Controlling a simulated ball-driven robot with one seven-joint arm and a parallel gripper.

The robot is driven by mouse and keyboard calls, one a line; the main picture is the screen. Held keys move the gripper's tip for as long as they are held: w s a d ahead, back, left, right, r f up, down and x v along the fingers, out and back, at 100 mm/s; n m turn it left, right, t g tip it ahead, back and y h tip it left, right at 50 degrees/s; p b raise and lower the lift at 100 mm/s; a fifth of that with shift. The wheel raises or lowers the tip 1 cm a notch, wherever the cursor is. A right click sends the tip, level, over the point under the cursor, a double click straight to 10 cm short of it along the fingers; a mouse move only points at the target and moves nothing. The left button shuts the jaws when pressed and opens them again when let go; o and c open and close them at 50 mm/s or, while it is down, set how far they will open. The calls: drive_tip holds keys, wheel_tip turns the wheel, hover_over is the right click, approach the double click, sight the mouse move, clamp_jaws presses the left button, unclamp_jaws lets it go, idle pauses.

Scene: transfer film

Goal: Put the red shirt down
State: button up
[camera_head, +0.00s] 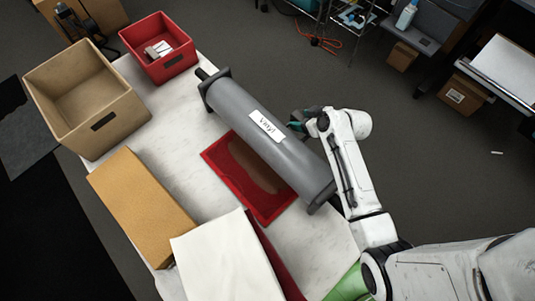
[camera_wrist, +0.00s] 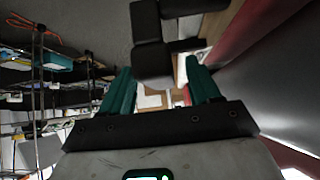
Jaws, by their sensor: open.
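My gripper (camera_head: 298,122) is just right of the roll, apart from the shirt. In the wrist view my gripper (camera_wrist: 158,82) has its two teal fingers spread with no shirt between them. A dark block is close beyond the fingers there. A red strip at upper right cannot be identified surely.
On the table (camera_head: 195,103) stand a tan bin (camera_head: 68,108), a red bin (camera_head: 150,62) with small items, and a brown box (camera_head: 140,205). A white stack (camera_head: 228,258) lies at the front, with dark red material along its right edge. Shelving stands beyond.

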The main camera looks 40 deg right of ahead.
drive_tip(key=shift+w, duration=0.1)
clamp_jaws()
idle(0.6)
